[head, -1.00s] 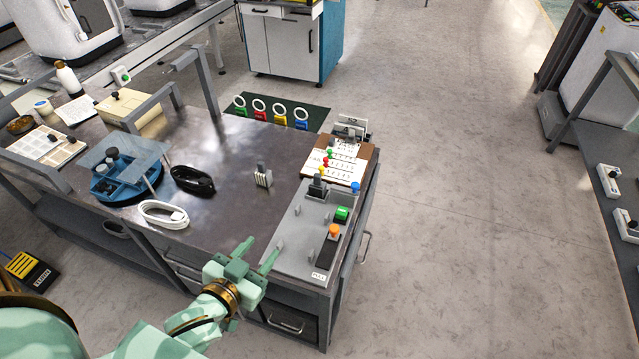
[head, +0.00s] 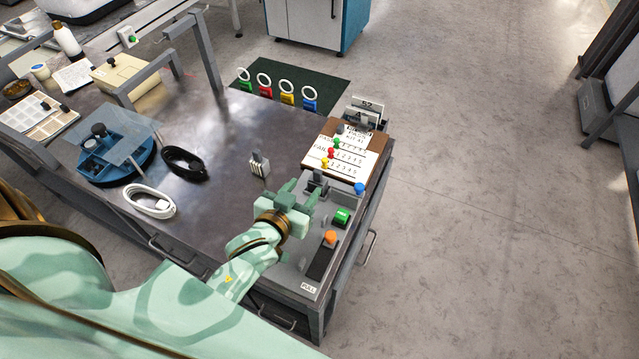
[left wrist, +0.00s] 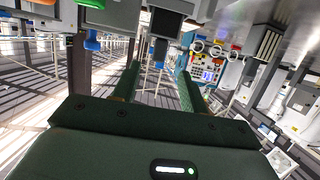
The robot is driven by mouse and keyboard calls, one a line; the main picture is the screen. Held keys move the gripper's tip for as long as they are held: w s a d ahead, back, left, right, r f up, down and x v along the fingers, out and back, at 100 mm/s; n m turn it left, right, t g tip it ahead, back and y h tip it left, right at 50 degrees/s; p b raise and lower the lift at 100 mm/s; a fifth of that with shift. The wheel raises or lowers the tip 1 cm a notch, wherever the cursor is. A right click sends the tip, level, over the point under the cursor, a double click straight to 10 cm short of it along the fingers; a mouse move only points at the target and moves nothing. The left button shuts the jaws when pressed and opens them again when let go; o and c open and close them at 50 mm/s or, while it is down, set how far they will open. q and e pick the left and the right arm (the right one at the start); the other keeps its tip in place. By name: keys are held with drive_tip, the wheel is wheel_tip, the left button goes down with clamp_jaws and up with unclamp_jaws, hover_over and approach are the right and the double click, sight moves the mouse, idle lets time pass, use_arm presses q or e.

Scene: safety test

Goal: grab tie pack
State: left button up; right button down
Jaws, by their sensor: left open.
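The tie pack (head: 259,166) looks like a small pale, striped pack with a dark grey top. It stands upright on the dark bench top, near the middle. In the left wrist view the tie pack (left wrist: 268,42) shows at the upper right, outside the jaws. My left gripper (head: 303,187) is open with nothing between its fingers. It is over the grey panel, to the right of the pack and apart from it. Its two fingers (left wrist: 157,75) also show in the left wrist view. My right gripper is not in view.
The grey panel carries a green button (head: 341,216), an orange knob (head: 330,237) and a blue knob (head: 360,188). A white cable coil (head: 149,202), a black coil (head: 184,163) and a blue round holder (head: 115,160) lie left of the pack. Bench top (head: 222,205) is clear between.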

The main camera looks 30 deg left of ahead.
sight(316, 176)
use_arm(q)
drive_tip(key=shift+x, duration=1)
drive_tip(key=shift+w+f+b, duration=0.15)
drive_tip(key=shift+w+b, duration=0.2)
drive_tip(key=shift+w, duration=0.2)
drive_tip(key=b+x, duration=0.2)
drive_tip(key=x, duration=0.3)
drive_tip(key=shift+d+f, duration=0.1)
clamp_jaws()
